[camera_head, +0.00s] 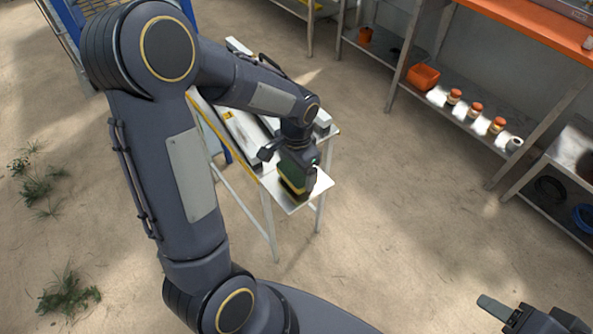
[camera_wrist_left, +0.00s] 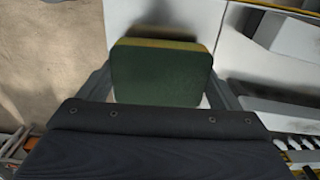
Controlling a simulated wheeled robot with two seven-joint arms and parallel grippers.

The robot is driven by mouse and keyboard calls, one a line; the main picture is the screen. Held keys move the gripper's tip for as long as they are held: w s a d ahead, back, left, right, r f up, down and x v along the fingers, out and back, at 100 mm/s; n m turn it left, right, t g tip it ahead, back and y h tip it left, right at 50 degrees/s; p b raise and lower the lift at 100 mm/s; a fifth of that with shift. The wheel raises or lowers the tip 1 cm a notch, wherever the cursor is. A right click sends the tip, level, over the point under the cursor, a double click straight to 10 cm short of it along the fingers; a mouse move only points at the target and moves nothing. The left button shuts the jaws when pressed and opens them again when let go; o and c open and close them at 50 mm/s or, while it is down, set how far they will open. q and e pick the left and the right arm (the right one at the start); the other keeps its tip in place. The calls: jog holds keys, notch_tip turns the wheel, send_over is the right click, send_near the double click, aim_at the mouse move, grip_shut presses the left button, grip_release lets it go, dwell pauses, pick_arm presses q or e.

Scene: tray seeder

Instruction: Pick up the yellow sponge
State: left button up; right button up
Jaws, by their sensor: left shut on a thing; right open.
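The sponge (camera_wrist_left: 160,72) fills the middle of the left wrist view, with a dark green top face and a yellow layer along its far edge. In the head view the sponge (camera_head: 293,188) shows as a yellow and dark block at the near end of a narrow white table (camera_head: 318,188). My left gripper (camera_head: 296,178) is shut on the sponge, with a finger on each side of it. I cannot tell whether the sponge touches the table top. My right gripper (camera_head: 535,318) is at the bottom right corner, open, partly out of view and far from the table.
A long pale machine part (camera_head: 240,128) lies along the table behind the sponge. Shelving at the right holds an orange bin (camera_head: 423,77) and several jars with orange lids (camera_head: 475,109). The sandy floor between table and shelves is clear.

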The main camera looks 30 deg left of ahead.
pick_arm(q)
jog(key=s+d+r+p, duration=0.1)
jog(key=d+r, duration=1)
jog(key=d, duration=0.3)
jog(key=shift+r, duration=0.2)
